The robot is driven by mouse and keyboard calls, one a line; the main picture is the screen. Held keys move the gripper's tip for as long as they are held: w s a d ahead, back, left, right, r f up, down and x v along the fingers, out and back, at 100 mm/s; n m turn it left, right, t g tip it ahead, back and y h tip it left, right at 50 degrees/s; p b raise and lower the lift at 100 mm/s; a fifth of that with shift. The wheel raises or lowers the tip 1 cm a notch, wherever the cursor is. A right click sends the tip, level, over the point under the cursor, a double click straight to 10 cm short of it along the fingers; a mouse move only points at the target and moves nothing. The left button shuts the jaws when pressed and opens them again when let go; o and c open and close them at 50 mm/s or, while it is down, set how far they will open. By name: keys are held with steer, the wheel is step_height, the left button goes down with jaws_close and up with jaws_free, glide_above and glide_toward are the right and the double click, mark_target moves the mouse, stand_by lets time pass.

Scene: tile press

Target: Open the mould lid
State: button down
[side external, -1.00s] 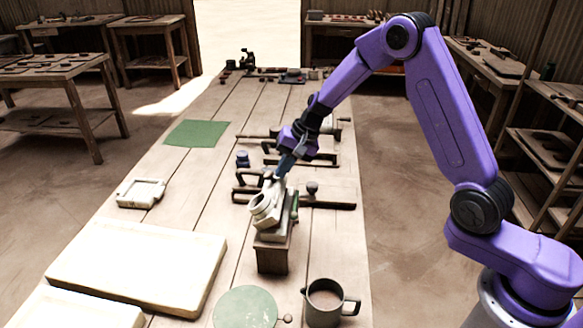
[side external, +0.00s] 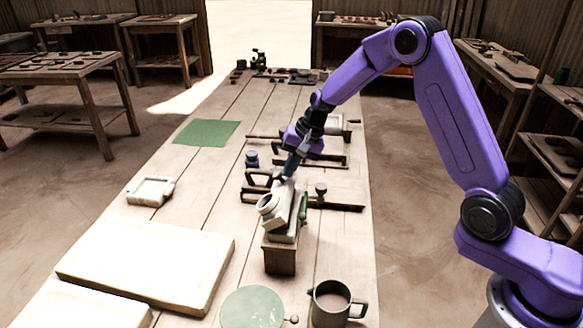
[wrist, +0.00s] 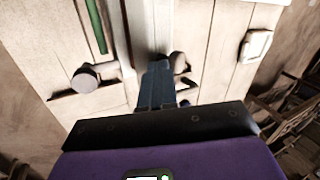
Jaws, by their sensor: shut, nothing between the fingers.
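The mould is a pale block (side external: 285,236) on a brown wooden stand (side external: 280,260) near the middle of the bench in the side view. A pale lid with a round ring (side external: 268,204) sits over it and looks tilted. I cannot tell how far it is open. A green bar (side external: 304,207) stands at the mould's right side. My gripper (side external: 286,178) is shut and empty, pointing down at the far edge of the lid. Contact between them is hidden. In the wrist view the blue-grey fingers (wrist: 157,72) are together beside a rounded grey piece (wrist: 179,62).
A grey mug (side external: 332,318) and a green disc (side external: 252,309) stand in front. A large pale slab (side external: 145,262), a small pale tray (side external: 150,190) and a green mat (side external: 207,132) lie left. The bench between them is clear.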

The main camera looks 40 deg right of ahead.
steer(key=shift+w+a, duration=0.15)
steer(key=shift+w+a+r+g+h, duration=0.25)
steer(key=shift+w+a+g+h, duration=0.25)
steer(key=shift+g+h, duration=0.1)
steer(key=shift+w+a+r+g+h, duration=0.1)
steer(key=shift+w+a+g+h, duration=1)
steer(key=shift+a, duration=0.05)
steer(key=shift+w+a+f, duration=0.35)
steer(key=shift+w+a, duration=0.45)
steer(key=shift+w, duration=0.05)
steer(key=shift+w+a+f, duration=0.35)
steer(key=shift+w+a, duration=0.45)
step_height(320, 180, up, 7)
steer(key=shift+w+r, duration=0.2)
